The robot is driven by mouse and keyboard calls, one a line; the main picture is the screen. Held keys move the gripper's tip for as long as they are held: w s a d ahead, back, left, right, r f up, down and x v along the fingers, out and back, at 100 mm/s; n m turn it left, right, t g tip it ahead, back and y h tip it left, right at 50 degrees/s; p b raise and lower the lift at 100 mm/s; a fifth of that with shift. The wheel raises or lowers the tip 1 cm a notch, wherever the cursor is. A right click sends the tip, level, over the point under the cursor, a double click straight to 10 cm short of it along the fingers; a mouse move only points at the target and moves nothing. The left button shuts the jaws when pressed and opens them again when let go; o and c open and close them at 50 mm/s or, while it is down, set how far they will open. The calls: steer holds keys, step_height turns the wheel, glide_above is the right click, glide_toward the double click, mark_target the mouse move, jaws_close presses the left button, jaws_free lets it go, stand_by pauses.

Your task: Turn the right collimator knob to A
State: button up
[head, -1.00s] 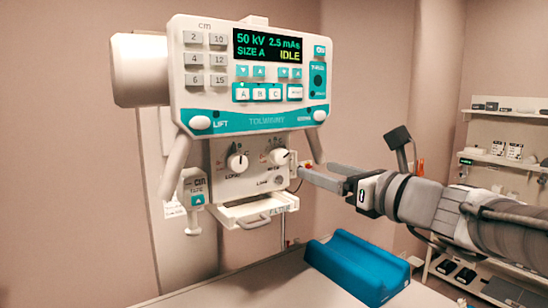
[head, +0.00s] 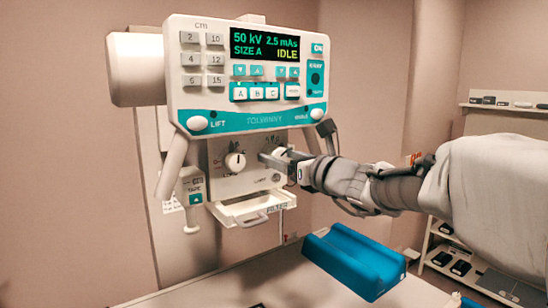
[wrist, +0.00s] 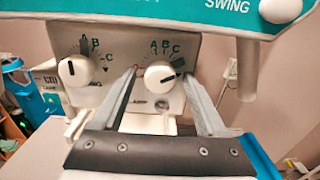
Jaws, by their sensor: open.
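The right collimator knob (wrist: 160,76) is white and round, on the pale collimator face (wrist: 115,75), under the letters A, B and C. Its dark mark points up and right, near or just below C. My gripper (wrist: 161,78) is open, one finger at each side of this knob; I cannot tell whether either touches it. In the head view, my gripper (head: 270,157) reaches the collimator from the right and largely hides the right knob. The left knob (wrist: 75,70) also shows in the head view (head: 235,161); its mark points up.
The control panel (head: 250,110) with its display hangs just above the knobs. A tray with a handle (head: 252,210) juts out below the collimator. A blue cushion (head: 355,262) lies on the table (head: 230,290). Shelves (head: 505,110) stand at the far right.

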jaws_close()
steer(key=shift+f+n+b, duration=0.1)
steer(key=shift+n+b, duration=0.2)
steer(key=shift+b, duration=0.25)
steer(key=n+b, duration=1.1)
steer(key=b, duration=0.3)
steer(key=shift+d+n+b, duration=0.1)
steer(key=shift+n+b, duration=0.2)
steer(key=shift+b, duration=0.1)
steer(key=shift+n+b, duration=1.35)
steer(key=shift+n, duration=0.15)
steer(key=shift+r, duration=0.2)
